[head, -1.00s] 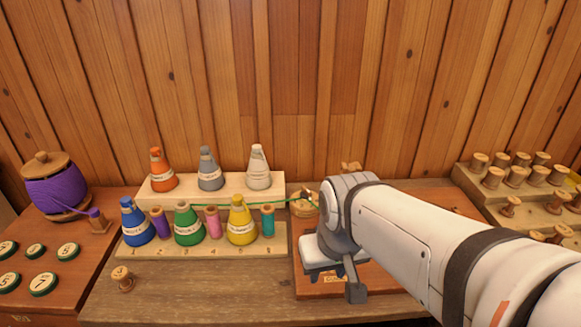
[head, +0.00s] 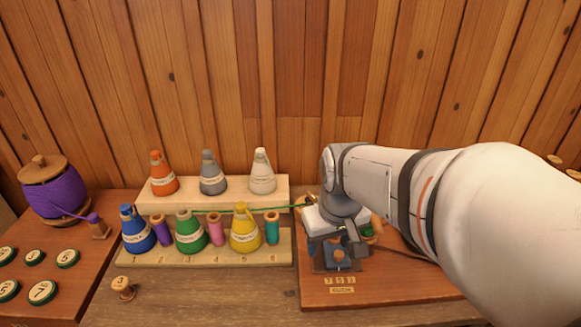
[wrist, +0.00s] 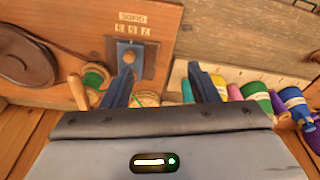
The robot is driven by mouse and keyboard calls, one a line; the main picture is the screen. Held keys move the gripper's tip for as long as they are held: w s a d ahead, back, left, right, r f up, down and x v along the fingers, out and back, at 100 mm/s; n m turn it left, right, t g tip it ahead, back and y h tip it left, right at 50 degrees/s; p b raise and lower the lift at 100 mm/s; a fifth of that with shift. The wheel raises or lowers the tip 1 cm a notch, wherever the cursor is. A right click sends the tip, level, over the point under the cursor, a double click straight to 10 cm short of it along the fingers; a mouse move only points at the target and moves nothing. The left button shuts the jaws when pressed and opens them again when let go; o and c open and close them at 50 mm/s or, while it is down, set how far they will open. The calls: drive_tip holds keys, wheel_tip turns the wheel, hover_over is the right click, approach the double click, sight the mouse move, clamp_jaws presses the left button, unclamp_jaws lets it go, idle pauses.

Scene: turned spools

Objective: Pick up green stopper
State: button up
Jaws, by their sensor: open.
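My gripper (head: 336,250) is open and empty, its fingers apart over the red-brown board at right of centre. It also fills the lower wrist view (wrist: 162,72). No thing is plainly a green stopper. Green things in sight are a green cone (head: 190,235) in the front row of the pale rack, also in the wrist view (wrist: 258,101), and a wooden spool with green winding (wrist: 95,76) left of the fingers in the wrist view. Round green-rimmed numbered pieces (head: 67,258) lie on the left table. A green line runs along behind the front row towards my gripper.
A metal plate with a brown knob (wrist: 128,57) is on the board by a finger. Yellow (head: 244,230) and blue (head: 137,232) cones share the front rack with small spools. A back rack (head: 225,203) holds more cones. A wooden spool (head: 122,287) stands on clear tabletop.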

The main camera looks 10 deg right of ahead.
drive_tip(key=w+d+f+p, duration=0.1)
drive_tip(key=w+d+p, duration=0.1)
drive_tip(key=w, duration=0.3)
drive_tip(key=w+d+f+n+g+p, duration=0.1)
drive_tip(key=w+d+p, duration=0.1)
drive_tip(key=w, duration=0.3)
drive_tip(key=w+d+f+n+g+p, duration=0.1)
drive_tip(key=w+d+f+p, duration=0.1)
drive_tip(key=w+d, duration=0.2)
drive_tip(key=shift+w+d, duration=0.3)
drive_tip(key=shift+w, duration=0.55)
drive_tip(key=shift+w+d+f+n+p, duration=0.2)
drive_tip(key=shift+f+n+p, duration=0.1)
drive_tip(key=shift+f, duration=0.3)
drive_tip(key=f, duration=0.2)
drive_tip(key=f+p, duration=0.1)
drive_tip(key=f, duration=0.4)
drive_tip(key=shift+w+f+p, duration=0.1)
drive_tip(key=shift+w+p, duration=0.2)
drive_tip(key=shift+p, duration=0.05)
drive_tip(key=shift+c, duration=0.3)
drive_tip(key=c, duration=1)
